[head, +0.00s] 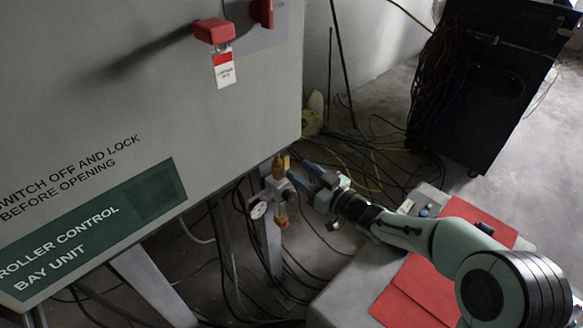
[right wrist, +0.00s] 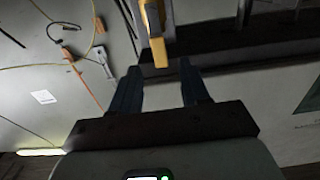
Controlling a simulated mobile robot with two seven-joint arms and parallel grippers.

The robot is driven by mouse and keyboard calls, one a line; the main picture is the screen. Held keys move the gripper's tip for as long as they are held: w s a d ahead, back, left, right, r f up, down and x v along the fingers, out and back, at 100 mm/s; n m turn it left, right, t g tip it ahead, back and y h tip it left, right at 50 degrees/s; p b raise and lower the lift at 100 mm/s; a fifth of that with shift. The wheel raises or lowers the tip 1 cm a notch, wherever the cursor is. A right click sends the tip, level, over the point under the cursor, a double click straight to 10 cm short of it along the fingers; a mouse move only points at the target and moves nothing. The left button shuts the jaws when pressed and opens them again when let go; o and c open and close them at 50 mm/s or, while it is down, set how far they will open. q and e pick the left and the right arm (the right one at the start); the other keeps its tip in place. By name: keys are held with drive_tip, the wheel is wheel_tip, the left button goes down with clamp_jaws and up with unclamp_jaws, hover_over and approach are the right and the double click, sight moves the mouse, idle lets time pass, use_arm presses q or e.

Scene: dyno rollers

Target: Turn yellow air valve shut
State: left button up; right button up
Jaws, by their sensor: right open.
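The yellow air valve (head: 279,166) sits near the lower right edge of the grey cabinet, on a fitting with a round gauge (head: 258,210) below it. My right gripper (head: 296,172) reaches in from the right, just beside the valve. In the right wrist view the yellow valve handle (right wrist: 154,36) shows ahead, and its end lies at the opening between the open fingertips (right wrist: 158,72). I cannot tell whether a finger touches it. My left gripper is not in view.
The grey cabinet (head: 150,110) fills the left, with a red padlock and tag (head: 214,32) on its front. A grey box with red panels (head: 335,290) stands under my right arm. Loose cables (head: 375,150) cover the floor. A black cabinet (head: 480,85) stands at the back right.

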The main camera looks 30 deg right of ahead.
sight(287, 162)
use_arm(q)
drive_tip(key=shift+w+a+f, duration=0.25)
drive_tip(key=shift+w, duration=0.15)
use_arm(e)
drive_tip(key=shift+x, duration=1.95)
clamp_jaws()
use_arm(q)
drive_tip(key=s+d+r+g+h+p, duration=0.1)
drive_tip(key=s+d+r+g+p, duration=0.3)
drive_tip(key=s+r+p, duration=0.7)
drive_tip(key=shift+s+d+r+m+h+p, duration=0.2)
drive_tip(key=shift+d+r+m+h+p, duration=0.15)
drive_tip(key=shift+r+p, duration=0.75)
use_arm(e)
drive_tip(key=w+d+f+m, duration=0.1)
drive_tip(key=d+f+m, duration=0.4)
drive_tip(key=m, duration=1.3)
drive_tip(key=shift+w+f, duration=0.2)
drive_tip(key=shift+w, duration=0.15)
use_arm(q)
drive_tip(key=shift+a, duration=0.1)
use_arm(e)
drive_tip(key=shift+f, duration=0.1)
